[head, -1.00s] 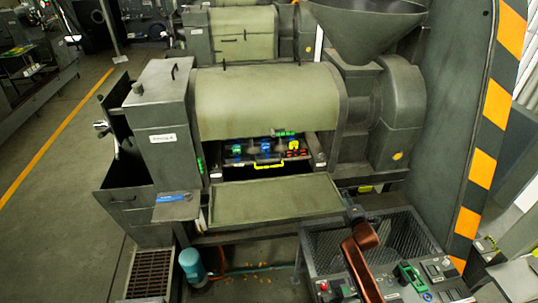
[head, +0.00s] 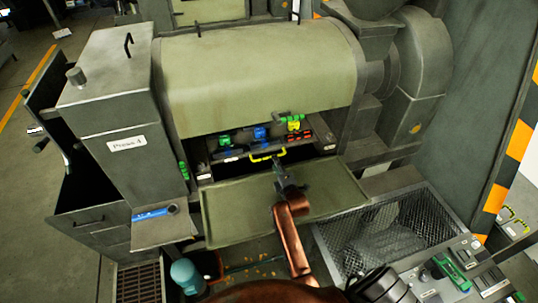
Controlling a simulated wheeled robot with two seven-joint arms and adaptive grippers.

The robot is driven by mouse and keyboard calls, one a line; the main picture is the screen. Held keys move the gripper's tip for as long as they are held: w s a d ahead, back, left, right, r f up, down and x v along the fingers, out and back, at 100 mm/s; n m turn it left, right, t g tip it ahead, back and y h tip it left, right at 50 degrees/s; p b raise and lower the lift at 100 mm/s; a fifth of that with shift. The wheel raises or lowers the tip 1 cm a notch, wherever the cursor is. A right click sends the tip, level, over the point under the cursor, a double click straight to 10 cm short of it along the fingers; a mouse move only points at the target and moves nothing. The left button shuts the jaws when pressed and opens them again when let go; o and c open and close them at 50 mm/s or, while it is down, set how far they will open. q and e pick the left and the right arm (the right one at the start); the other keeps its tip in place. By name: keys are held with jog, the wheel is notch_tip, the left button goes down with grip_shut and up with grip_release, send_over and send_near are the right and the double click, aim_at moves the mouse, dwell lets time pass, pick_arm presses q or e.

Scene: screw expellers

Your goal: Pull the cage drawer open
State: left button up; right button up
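The cage drawer (head: 234,152) sits in the dark opening under the press's rounded cover, with green, blue and yellow clamps along it. Its yellow handle (head: 262,158) is at the front, low in the opening. My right gripper (head: 279,163) reaches up from below, over the lowered flap, with its tips at or very near the handle's right part. The gripper is small and dark here, so I cannot tell whether its fingers are open or shut, or touching the handle. My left gripper is not in view.
The lowered green flap (head: 232,212) lies in front of the opening, under my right arm. A mesh-topped box (head: 400,225) and a control panel (head: 470,268) stand at the lower right. A small side shelf (head: 160,228) juts out at the left, above a blue motor (head: 186,275).

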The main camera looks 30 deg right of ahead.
jog(key=shift+x, duration=3.05)
jog(key=shift+c, duration=0.5)
grip_shut()
